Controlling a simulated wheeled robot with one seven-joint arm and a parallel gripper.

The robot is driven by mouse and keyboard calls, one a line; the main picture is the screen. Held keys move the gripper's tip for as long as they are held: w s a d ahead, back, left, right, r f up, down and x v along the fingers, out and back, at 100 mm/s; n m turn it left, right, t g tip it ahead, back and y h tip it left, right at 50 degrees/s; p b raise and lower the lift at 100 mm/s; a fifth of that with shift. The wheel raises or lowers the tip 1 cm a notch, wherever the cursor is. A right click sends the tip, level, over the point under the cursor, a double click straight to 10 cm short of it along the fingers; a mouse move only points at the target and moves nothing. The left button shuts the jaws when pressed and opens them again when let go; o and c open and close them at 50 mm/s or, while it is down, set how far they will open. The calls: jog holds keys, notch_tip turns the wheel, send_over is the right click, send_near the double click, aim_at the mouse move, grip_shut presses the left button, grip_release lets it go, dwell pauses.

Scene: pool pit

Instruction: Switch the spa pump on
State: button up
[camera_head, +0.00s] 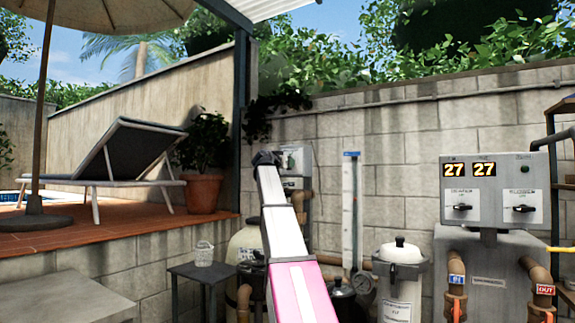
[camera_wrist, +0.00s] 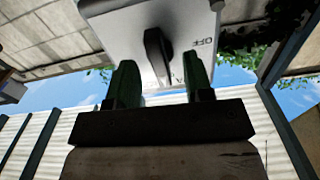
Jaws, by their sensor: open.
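My gripper (camera_wrist: 163,85) is open, with its two dark green fingers at the left and right of a black rotary knob (camera_wrist: 156,52) in the wrist view. I cannot tell if they touch it. The knob is a long bar, nearly upright in that picture, on a pale grey panel (camera_wrist: 115,25). The letters OFF read upside down right of the knob. Other lettering by its lower end is partly hidden. In the head view my gripper (camera_head: 264,158) is at a grey wall box (camera_head: 298,158), which my arm partly covers. I cannot see the knob there.
A control box (camera_head: 492,195) with two lit displays reading 27 and two black knobs stands at right. A white lidded canister (camera_head: 400,283), a tall gauge tube (camera_head: 350,210) and pipes stand between.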

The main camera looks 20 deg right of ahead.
jog(key=v, duration=0.6)
jog(key=shift+s+a, duration=0.25)
jog(key=shift+a, duration=0.05)
